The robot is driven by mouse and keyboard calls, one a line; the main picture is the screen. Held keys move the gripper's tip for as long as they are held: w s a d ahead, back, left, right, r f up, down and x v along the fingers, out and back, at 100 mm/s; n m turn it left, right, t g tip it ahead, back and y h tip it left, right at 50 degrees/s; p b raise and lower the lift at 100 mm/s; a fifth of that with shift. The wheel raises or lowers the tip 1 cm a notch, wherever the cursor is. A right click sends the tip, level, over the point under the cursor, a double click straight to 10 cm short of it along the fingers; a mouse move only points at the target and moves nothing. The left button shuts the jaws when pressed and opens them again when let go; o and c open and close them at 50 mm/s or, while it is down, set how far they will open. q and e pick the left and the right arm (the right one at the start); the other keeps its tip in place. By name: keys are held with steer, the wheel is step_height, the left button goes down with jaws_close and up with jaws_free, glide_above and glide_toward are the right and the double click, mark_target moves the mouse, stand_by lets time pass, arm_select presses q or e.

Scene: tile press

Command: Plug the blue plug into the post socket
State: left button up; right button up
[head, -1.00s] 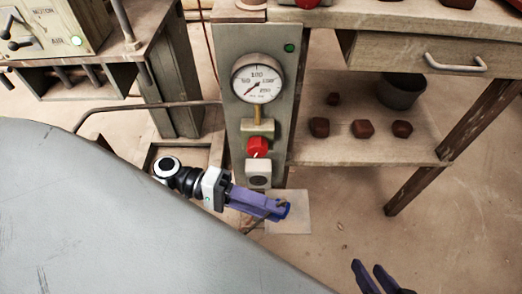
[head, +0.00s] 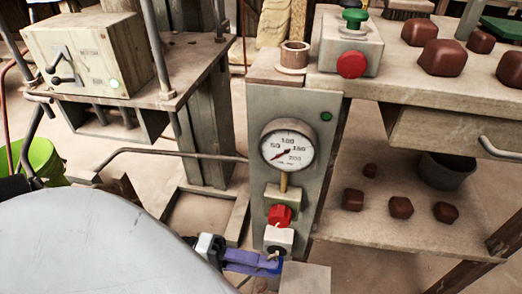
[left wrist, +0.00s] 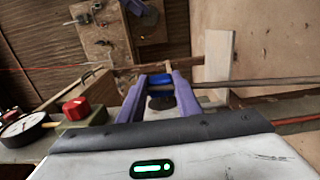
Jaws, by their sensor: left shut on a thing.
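The post socket (head: 279,240) is a white block with a dark round hole, low on the grey-green post (head: 281,105), under a red knob. My left gripper (head: 275,264), with purple fingers, is just below and in front of the socket in the head view. It is shut on the blue plug (left wrist: 160,79), which shows between the fingertips in the left wrist view. In the head view the fingers mostly hide the plug. I cannot tell whether the plug touches the socket. My right gripper is not in view.
Above the socket are the red knob (head: 280,214) and a pressure gauge (head: 288,146). A bent metal rail (head: 160,154) runs to the post from the left. Right of the post, a shelf (head: 400,240) holds several brown pieces. A machine box (head: 90,60) stands at the upper left.

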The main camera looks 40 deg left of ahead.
arm_select(q)
steer(key=shift+w+a, duration=0.2)
steer(key=shift+w, duration=0.15)
steer(key=shift+a, duration=0.1)
stand_by(1.1)
steer(key=shift+w+a, duration=0.25)
steer(key=shift+w, duration=0.2)
stand_by(0.7)
steer(key=o, duration=1.1)
steer(key=shift+o, duration=0.2)
